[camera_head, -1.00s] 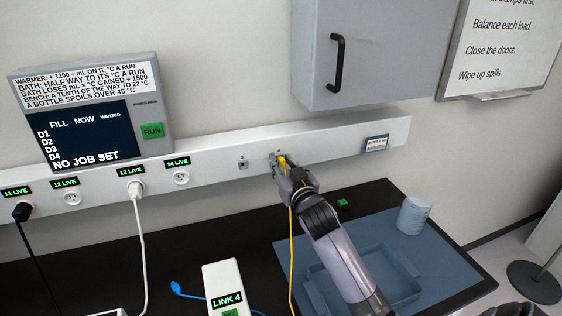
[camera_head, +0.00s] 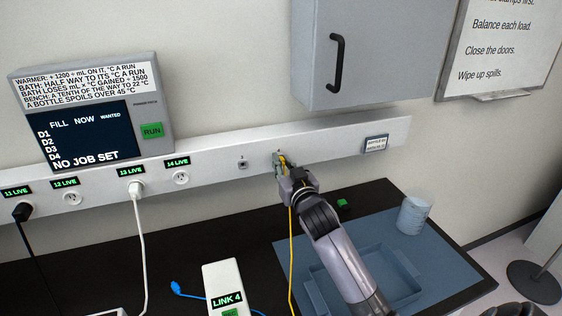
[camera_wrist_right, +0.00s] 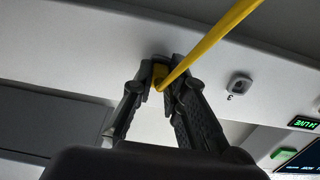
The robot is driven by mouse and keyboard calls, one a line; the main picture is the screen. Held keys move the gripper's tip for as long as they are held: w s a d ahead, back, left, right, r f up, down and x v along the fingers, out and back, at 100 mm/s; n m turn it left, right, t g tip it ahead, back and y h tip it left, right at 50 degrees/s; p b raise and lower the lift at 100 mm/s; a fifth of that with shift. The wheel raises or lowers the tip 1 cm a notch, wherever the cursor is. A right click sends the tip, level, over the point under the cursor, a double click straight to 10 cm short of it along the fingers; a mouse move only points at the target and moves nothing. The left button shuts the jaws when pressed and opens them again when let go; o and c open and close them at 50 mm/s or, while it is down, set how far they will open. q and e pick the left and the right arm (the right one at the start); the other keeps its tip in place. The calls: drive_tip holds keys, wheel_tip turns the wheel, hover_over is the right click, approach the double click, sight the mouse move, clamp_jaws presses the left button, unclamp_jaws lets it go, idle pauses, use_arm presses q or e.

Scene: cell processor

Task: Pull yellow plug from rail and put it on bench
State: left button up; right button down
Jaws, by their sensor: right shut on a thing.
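The yellow plug (camera_wrist_right: 160,76) is between the fingertips of my right gripper (camera_wrist_right: 158,85) in the right wrist view, close to the white rail (camera_wrist_right: 90,35). In the head view my right gripper (camera_head: 283,167) is at the rail (camera_head: 225,158) and is shut on the yellow plug, which it mostly hides. I cannot tell whether the plug is still seated in its socket. Its yellow cable (camera_head: 291,245) hangs down over the dark bench (camera_head: 180,225). The cable also crosses the right wrist view (camera_wrist_right: 210,40). My left gripper is not in view.
An empty small socket (camera_head: 242,164) is left of my gripper. A white plug (camera_head: 136,190) and a black plug (camera_head: 22,211) are farther left. A grey cabinet (camera_head: 380,50) hangs above. A blue tray (camera_head: 405,262), a white cup (camera_head: 414,215) and a LINK 4 strip (camera_head: 222,275) are on the bench.

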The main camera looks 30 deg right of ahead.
drive_tip(key=shift+s+p, duration=0.15)
drive_tip(key=shift+p, duration=0.15)
drive_tip(key=shift+s, duration=0.1)
drive_tip(key=shift+p+v, duration=0.4)
drive_tip(key=shift+v, duration=0.8)
